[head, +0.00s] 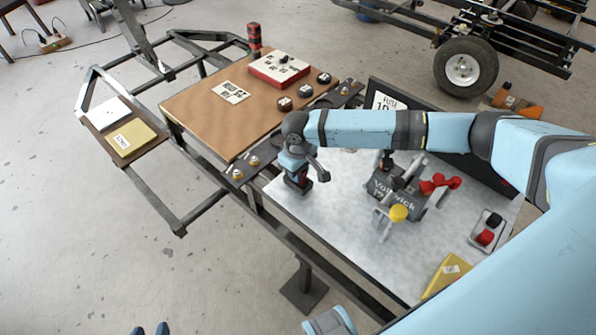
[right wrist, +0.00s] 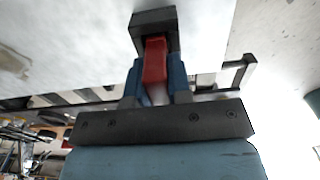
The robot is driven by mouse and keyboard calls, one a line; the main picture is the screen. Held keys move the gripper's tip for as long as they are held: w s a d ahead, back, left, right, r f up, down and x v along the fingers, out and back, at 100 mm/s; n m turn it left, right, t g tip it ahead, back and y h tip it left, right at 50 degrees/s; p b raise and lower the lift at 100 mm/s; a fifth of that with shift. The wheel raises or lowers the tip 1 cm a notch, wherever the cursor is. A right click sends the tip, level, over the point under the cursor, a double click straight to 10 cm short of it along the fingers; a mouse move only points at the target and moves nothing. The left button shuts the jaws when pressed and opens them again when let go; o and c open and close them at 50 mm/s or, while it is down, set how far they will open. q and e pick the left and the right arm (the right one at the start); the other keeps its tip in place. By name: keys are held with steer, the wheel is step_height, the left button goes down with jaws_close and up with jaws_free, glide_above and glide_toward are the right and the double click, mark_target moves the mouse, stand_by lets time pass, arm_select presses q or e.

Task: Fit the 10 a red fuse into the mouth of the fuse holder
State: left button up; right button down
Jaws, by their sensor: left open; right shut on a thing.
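The red fuse (right wrist: 154,62) is between the blue fingers of my right gripper (right wrist: 154,82) in the right wrist view. Its far end meets the dark fuse holder (right wrist: 153,18); I cannot tell how deep it sits in the mouth. In the head view my right gripper (head: 297,172) points down over the left part of the metal tabletop. The dark holder (head: 293,185) shows just below it, with a bit of red beside it. My left gripper (head: 150,329) shows only its two blue fingertips at the bottom edge, apart and empty, away from the table.
A dark board with a fuse sign (head: 384,102) stands behind. A brown board (head: 205,125) with a red box (head: 279,69) lies left.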

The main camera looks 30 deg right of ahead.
steer(key=c, duration=1.1)
jaws_free()
steer(key=shift+f, duration=0.15)
steer(key=shift+o, duration=0.2)
